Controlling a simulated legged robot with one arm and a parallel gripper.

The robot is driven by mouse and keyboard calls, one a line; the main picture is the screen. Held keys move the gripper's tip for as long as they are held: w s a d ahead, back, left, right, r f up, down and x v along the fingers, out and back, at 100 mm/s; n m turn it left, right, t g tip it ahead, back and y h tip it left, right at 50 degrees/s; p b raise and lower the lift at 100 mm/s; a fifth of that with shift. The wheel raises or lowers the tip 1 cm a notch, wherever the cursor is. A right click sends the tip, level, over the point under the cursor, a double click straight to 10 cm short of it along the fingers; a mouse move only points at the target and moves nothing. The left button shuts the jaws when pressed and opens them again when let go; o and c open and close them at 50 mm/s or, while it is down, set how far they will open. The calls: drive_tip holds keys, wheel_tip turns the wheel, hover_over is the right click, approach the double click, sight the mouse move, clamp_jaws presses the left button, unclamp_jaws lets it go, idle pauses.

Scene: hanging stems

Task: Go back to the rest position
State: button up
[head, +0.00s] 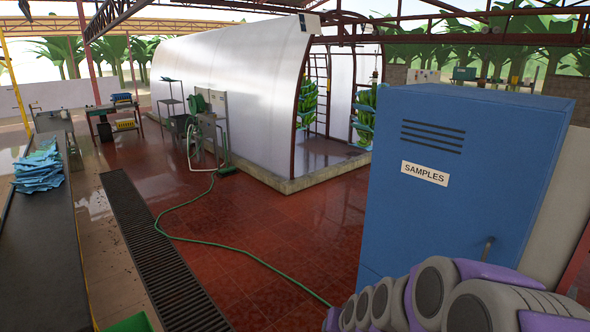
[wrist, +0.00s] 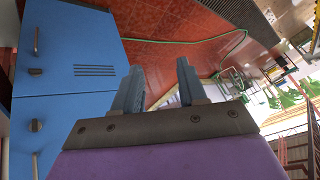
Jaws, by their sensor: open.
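My gripper (wrist: 160,88) shows in the wrist view with its two grey fingers apart and nothing between them. Red floor shows through the gap. In the head view my arm reaches in from the lower right corner, in front of the blue cabinet, and the gripper itself cannot be made out there. The blue cabinet (head: 460,170) carries a "SAMPLES" label and stands close on the right. It also shows on the left of the wrist view (wrist: 70,75), tilted, with its handles visible. No hanging stem is near the gripper.
A green hose (head: 240,255) runs across the red tiled floor. A floor grate (head: 150,240) lies left of it. A dark table (head: 40,260) with blue bags (head: 40,168) stands at the left. A white curved shelter (head: 235,75) is behind, with hanging green bunches (head: 307,103).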

drive_tip(key=s+d+r+g+b, duration=0.1)
drive_tip(key=s+g, duration=0.1)
drive_tip(key=s, duration=1)
drive_tip(key=s+d+r+n+g+h+b, duration=0.1)
drive_tip(key=s+r+g, duration=0.1)
drive_tip(key=s, duration=1)
drive_tip(key=s+d+r+n+g+h+b, duration=0.1)
drive_tip(key=s+g, duration=0.3)
drive_tip(key=s, duration=0.8)
drive_tip(key=shift+d+r, duration=0.4)
drive_tip(key=shift+r, duration=0.2)
